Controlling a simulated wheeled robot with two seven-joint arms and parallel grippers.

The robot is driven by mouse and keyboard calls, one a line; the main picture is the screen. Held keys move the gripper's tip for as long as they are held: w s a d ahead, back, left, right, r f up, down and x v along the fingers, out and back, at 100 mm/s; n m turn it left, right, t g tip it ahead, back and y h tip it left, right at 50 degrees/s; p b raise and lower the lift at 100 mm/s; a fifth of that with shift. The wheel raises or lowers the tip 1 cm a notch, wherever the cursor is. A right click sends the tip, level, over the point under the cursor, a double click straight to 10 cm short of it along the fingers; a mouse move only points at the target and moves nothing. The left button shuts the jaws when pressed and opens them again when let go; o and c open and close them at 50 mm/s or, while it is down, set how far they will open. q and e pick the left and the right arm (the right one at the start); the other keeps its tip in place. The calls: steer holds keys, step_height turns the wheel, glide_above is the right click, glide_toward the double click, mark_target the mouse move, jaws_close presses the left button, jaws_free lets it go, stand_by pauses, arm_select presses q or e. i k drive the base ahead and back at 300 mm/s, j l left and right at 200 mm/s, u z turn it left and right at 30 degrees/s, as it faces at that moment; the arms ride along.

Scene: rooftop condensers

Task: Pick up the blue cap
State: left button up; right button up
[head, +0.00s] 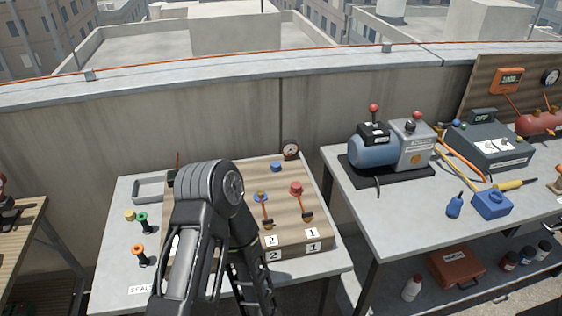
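A small blue cap (276,167) sits on the wooden-topped block (317,205) on the middle table, near its back edge and left of a round gauge. A second blue round piece (261,197) is on the same block, at a fitting with an orange part, behind the label 2. I cannot tell whether it is a cap or a knob. One of my arms bends up in front of the block's left part and hides it. Neither of my grippers shows in the head view.
The middle table holds a grey tray (151,189), a green spool-shaped piece (142,221) and an orange one (139,253) at left. A red knob (296,187) and a gauge (290,150) are near the blue cap. A pump (374,149) stands on the right table.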

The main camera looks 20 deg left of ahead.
mark_target(275, 166)
steer(key=i+l+u, duration=0.15)
steer(key=l, duration=0.6)
steer(key=l+u, duration=0.15)
steer(key=l, duration=0.65)
